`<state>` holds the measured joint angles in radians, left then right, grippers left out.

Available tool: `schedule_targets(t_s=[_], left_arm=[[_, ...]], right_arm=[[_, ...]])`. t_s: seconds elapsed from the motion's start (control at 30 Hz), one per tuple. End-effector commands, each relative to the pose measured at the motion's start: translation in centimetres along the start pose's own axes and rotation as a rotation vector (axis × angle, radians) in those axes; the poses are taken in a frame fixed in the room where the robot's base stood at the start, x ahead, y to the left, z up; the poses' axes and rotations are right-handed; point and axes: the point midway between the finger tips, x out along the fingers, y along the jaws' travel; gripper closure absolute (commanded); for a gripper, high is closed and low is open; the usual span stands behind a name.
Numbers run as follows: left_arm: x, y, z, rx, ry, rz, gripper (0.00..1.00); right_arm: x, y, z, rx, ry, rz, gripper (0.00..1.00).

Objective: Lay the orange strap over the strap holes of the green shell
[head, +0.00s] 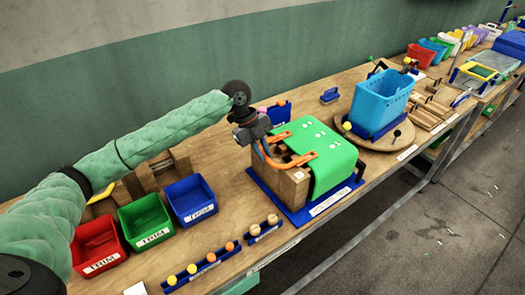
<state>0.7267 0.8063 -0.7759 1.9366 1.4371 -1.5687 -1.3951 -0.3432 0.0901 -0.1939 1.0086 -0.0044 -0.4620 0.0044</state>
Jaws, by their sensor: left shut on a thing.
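The green shell (326,160) lies draped over a wooden block on a blue base at the middle of the bench. Small white marks show on its top. The orange strap (288,164) is a curved band at the shell's left side. Its right end reaches the shell's left edge, but I cannot tell whether it touches. My left gripper (262,139) is shut on the orange strap, just left of the shell and above the wooden block. The gripper hides part of the strap. My right gripper is not in view.
Red (97,246), green (146,222) and blue (190,198) bins stand to the left. Blue racks with small yellow, orange and tan pieces (206,262) lie in front. A light-blue basket (381,101) stands on a round board to the right.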

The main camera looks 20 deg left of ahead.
Motion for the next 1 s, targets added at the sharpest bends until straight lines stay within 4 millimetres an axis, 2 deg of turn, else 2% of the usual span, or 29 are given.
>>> schedule_targets(t_s=[1.0], left_arm=[[-0.13, -0.03, -0.08, 0.000, 0.000, 0.000, 1.00]], right_arm=[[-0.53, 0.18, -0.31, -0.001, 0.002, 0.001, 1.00]])
